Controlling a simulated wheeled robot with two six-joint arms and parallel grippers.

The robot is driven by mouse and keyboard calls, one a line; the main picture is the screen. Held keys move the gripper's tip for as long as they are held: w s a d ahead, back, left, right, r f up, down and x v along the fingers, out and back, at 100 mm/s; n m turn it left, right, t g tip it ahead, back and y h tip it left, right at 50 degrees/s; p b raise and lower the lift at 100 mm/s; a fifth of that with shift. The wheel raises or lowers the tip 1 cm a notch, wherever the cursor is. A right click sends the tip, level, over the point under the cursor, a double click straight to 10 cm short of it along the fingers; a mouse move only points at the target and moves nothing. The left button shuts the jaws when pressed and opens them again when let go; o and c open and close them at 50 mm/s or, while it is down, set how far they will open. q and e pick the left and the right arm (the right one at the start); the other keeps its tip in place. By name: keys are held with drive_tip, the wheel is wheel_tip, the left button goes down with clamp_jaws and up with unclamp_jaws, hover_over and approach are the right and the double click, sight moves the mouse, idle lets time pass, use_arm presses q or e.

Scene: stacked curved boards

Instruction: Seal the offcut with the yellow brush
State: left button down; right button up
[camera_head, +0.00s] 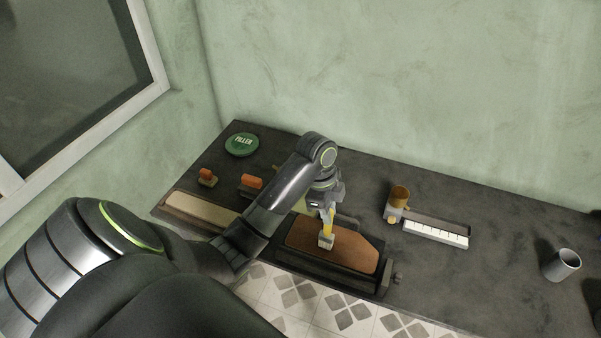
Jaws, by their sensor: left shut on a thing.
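The yellow brush (328,222) is upright in my left gripper (327,205), which is shut on its handle. I cannot tell whether the bristles touch the board. The brown board, which looks like the offcut, lies on a dark block-like holder (340,277) at the table's front edge. My left arm comes in from the left and hides part of the table. My right gripper is not in view.
A green tin marked FILLER (242,144) and orange-handled tools (251,182) stand at the left. A pale curved board (200,211) lies front left. A brown cup (399,196) and a white marked strip (436,234) are right of the brush. A grey cup (562,264) stands far right.

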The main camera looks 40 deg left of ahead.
use_arm(q)
drive_tip(key=shift+w+d, duration=0.15)
drive_tip(key=shift+d, duration=0.4)
drive_tip(key=shift+w+d, duration=0.15)
drive_tip(key=shift+d, duration=0.35)
drive_tip(key=d, duration=0.3)
drive_tip(key=shift+w, duration=0.5)
drive_tip(key=shift+w+a, duration=0.2)
drive_tip(key=shift+w, duration=0.45)
